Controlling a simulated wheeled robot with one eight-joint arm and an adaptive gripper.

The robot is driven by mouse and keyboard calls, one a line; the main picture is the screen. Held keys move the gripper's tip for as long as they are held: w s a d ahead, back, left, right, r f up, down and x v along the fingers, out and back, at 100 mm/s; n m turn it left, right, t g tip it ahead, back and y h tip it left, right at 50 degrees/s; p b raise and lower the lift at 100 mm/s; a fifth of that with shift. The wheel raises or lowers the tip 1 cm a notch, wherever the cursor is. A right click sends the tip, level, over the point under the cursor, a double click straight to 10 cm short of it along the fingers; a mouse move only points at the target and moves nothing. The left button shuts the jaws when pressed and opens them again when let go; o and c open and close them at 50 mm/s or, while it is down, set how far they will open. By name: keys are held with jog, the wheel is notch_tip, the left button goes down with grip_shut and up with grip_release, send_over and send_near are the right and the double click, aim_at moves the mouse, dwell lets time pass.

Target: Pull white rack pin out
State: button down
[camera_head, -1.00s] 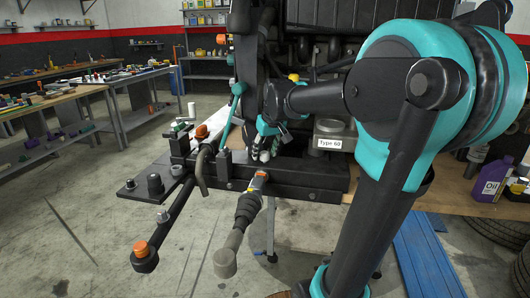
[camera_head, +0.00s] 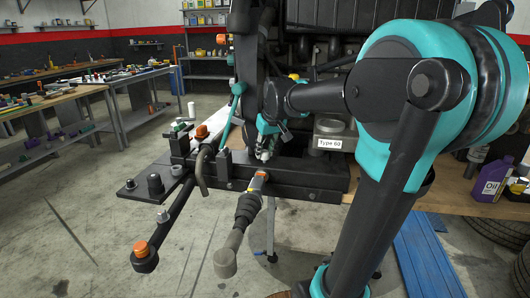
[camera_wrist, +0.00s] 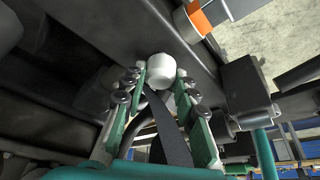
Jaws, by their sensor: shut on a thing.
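The white rack pin (camera_wrist: 162,66) shows its round white head in the wrist view, beside a dark rail. My gripper (camera_wrist: 161,78) has a green finger on each side of the head and is shut on it. In the head view my gripper (camera_head: 264,154) points down at the back of the black rack (camera_head: 300,180), below the engine (camera_head: 335,35). The pin's shaft is hidden, and I cannot tell how far it sits in the rack.
An orange-ended part (camera_wrist: 195,20) lies close to the pin head. Orange-tipped bars (camera_head: 145,255) stick out in front of the rack. A canister labelled Type 60 (camera_head: 330,132) stands right of my gripper. Open floor lies to the left.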

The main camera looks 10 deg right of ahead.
jog(key=shift+r, duration=0.85)
jog(key=c, duration=1.2)
grip_release()
jog(key=shift+f, duration=0.1)
jog(key=shift+o, duration=0.2)
jog(key=v, duration=1.2)
jog(key=shift+s+f, duration=0.1)
jog(key=shift+s, duration=0.1)
